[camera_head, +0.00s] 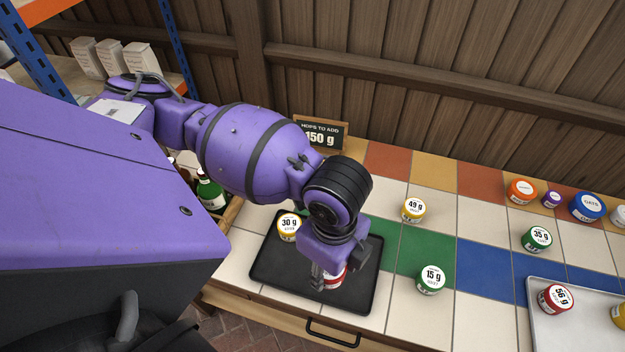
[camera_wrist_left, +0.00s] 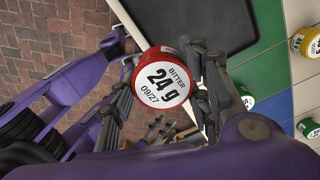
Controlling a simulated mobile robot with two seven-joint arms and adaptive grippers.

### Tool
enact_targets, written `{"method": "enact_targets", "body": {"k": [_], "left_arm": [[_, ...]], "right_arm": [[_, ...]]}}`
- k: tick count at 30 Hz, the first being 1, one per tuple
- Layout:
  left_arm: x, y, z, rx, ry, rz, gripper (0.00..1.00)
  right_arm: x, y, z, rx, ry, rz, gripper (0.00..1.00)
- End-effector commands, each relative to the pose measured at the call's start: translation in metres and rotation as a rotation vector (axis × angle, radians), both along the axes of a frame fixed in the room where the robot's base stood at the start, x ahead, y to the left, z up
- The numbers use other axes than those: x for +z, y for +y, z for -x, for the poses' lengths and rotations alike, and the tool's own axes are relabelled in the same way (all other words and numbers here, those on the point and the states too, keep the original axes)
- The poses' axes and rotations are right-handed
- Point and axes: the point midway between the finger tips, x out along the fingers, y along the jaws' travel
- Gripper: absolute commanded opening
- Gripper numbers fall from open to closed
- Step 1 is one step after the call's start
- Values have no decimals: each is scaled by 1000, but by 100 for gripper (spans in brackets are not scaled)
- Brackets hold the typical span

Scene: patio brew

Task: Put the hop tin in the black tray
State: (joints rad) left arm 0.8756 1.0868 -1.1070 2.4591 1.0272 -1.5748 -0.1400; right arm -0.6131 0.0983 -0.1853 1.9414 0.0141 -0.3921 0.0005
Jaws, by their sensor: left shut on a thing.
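A red tin (camera_wrist_left: 162,83) with a white lid marked "BITTER 24 g" is between the fingers of my left gripper (camera_wrist_left: 165,95). In the head view my left gripper (camera_head: 325,275) points down over the black tray (camera_head: 272,275), and the red tin (camera_head: 334,280) shows partly behind its fingers. I cannot tell whether the tin touches the tray floor. A yellow tin (camera_head: 289,227) marked "30 g" stands at the back left of the tray. The tray also shows in the wrist view (camera_wrist_left: 240,22).
A sign (camera_head: 321,134) reads "HOPS TO ADD 150 g". Outside the tray stand a yellow 49 g tin (camera_head: 414,210), green 15 g (camera_head: 431,279) and 35 g (camera_head: 537,238) tins. A grey tray (camera_head: 545,328) at right holds a red 56 g tin (camera_head: 555,298). Bottles (camera_head: 209,192) stand left.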

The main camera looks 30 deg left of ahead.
Motion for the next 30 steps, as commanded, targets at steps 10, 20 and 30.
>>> {"method": "enact_targets", "body": {"k": [10, 20, 30], "left_arm": [[-20, -7, -42, -48, -1, -1, 19], [-68, -12, -114, -48, 2, 0, 19], [-96, -15, -141, -51, -3, 0, 19]], "right_arm": [[-5, 5, 1, -4, 7, -10, 63], [-9, 7, -3, -6, 2, -12, 63], [-12, 3, -1, -9, 4, -5, 63]]}}
